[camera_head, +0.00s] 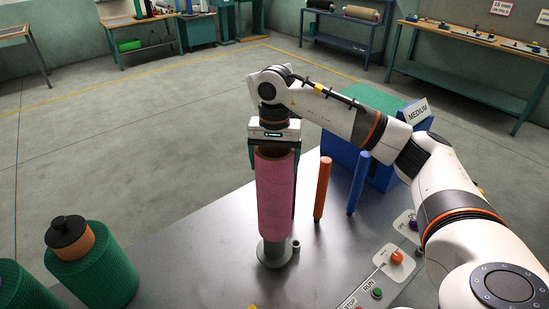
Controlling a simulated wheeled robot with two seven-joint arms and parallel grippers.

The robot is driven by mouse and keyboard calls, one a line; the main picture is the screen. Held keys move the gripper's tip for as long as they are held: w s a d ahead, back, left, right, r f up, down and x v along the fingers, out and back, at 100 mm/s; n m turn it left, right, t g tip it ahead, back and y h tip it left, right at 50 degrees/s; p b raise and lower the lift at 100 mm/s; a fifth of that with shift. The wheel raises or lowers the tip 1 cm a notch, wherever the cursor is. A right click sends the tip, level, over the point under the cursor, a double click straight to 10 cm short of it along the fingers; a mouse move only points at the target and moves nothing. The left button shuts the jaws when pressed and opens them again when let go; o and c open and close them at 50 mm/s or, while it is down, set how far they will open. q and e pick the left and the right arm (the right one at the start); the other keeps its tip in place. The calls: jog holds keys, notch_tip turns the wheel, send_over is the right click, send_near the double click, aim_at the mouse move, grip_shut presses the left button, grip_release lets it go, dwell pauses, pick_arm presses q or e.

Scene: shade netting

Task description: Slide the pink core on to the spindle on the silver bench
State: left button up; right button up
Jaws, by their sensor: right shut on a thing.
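The pink core (274,200) is a tall upright tube on the silver bench (190,268). My right gripper (274,165) comes down from above and is shut on its upper part, a dark finger on either side. A round grey base (275,253), seemingly the foot of the spindle, shows directly below the core's lower end. The core hides the rest of the spindle, so I cannot tell how far it is around it or whether it touches the base. My left gripper is not in view.
An orange rod (322,188) and a blue rod (358,184) stand right of the core. Behind them is a blue box (380,172) with a MEDIUM sign (418,111). Control buttons (396,257) are at the front right. Green netting rolls (95,272) stand at the left.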

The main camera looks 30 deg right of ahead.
jog(key=shift+f+b, duration=3.8)
jog(key=shift+f, duration=1.35)
jog(key=o, duration=1.7)
notch_tip(320, 180, up, 12)
jog(key=shift+r+b, duration=0.1)
jog(key=shift+b, duration=0.5)
